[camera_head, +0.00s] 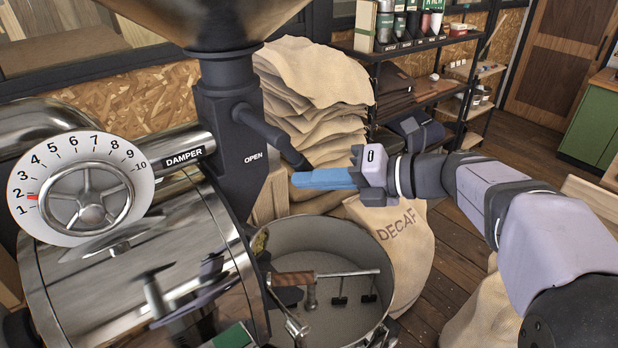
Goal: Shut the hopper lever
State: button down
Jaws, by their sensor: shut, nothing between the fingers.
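The hopper lever (268,134) is a dark grey bar on the right side of the hopper neck (222,100). It slopes down to the right and ends in a dark tip. The word OPEN is printed on the neck just below the lever's root. My gripper (296,180), with blue fingers, reaches in from the right, shut and empty. Its fingertips are just below the lever's tip in the picture. I cannot tell whether they touch it.
A damper dial (92,190) and the shiny roaster drum (150,265) stand at left. A round cooling tray (268,240) with stirring arms lies below my gripper. Folded sacks (315,85), a DECAF sack (405,245) and a dark shelf (435,42) stand behind.

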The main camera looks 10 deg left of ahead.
jog(key=shift+w+r, duration=0.1)
jog(key=shift+r, duration=0.05)
jog(key=n+h+p, duration=0.1)
jog(key=w+d+r+n+t+h+p, duration=0.1)
jog(key=p, duration=0.1)
jog(key=shift+w+d+r+n+h, duration=0.1)
jog(key=shift+d+r+n+h, duration=0.05)
jog(key=shift+r+n+h, duration=0.15)
notch_tip(320, 180, up, 5)
jog(key=w+d+n+t+h+p, duration=0.2)
jog(key=n+h+p, duration=0.1)
jog(key=p, duration=0.3)
jog(key=shift+w+d+r+t, duration=0.15)
jog(key=shift+t, duration=0.15)
dwell(0.4)
